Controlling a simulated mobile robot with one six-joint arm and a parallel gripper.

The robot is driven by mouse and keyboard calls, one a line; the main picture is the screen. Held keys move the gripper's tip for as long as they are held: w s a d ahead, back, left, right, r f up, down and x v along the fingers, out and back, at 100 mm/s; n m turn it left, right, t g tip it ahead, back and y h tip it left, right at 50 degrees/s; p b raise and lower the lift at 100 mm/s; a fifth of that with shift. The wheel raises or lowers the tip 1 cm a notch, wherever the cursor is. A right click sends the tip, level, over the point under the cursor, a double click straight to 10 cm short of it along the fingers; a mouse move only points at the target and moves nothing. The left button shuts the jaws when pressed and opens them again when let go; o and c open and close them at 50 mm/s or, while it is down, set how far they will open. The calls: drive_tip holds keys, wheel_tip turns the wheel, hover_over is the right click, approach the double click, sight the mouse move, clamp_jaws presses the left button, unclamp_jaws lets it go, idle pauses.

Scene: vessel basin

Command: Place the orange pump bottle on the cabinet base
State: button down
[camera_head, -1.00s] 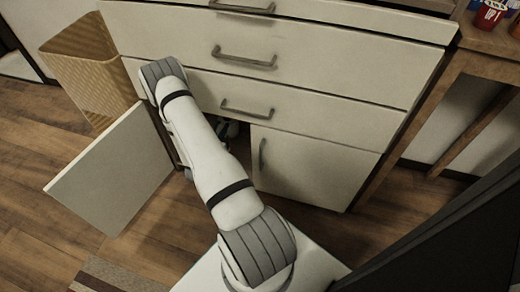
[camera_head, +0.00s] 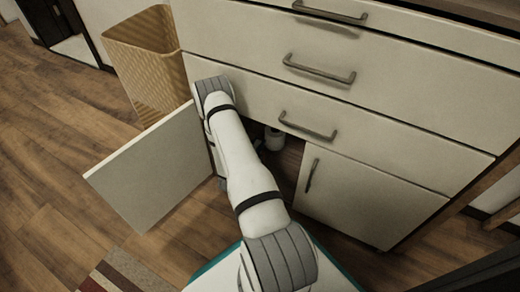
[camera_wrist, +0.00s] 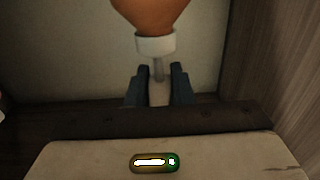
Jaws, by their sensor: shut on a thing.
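In the wrist view, the orange pump bottle (camera_wrist: 150,12) shows at the top edge with a white collar (camera_wrist: 156,45) and a thin pump stem. My gripper (camera_wrist: 157,88) is shut on its pale pump head, one dark finger on each side. The bottle's far end is out of frame. In the head view, my arm reaches into the open lower cabinet, and my gripper and the bottle are not clearly seen there. The dark cabinet base (camera_head: 288,168) shows only in part beside my arm. Whether the bottle touches it, I cannot tell.
The open cabinet door (camera_head: 150,170) stands out left of my arm. The closed right door (camera_head: 365,200) is on the right, with drawers (camera_head: 390,115) above the opening. A small whitish rounded thing (camera_head: 274,138) shows in the opening. A wicker basket (camera_head: 150,65) stands left.

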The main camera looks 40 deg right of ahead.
drive_tip(key=shift+f, duration=0.8)
drive_tip(key=c, duration=1.3)
unclamp_jaws()
drive_tip(key=shift+f, duration=0.1)
drive_tip(key=shift+a+r, duration=0.2)
drive_tip(key=p+v, duration=0.4)
drive_tip(key=v, duration=0.7)
drive_tip(key=shift+s+a+f+p, duration=0.1)
drive_tip(key=shift+s+a+p, duration=0.05)
drive_tip(key=shift+a+p, duration=0.15)
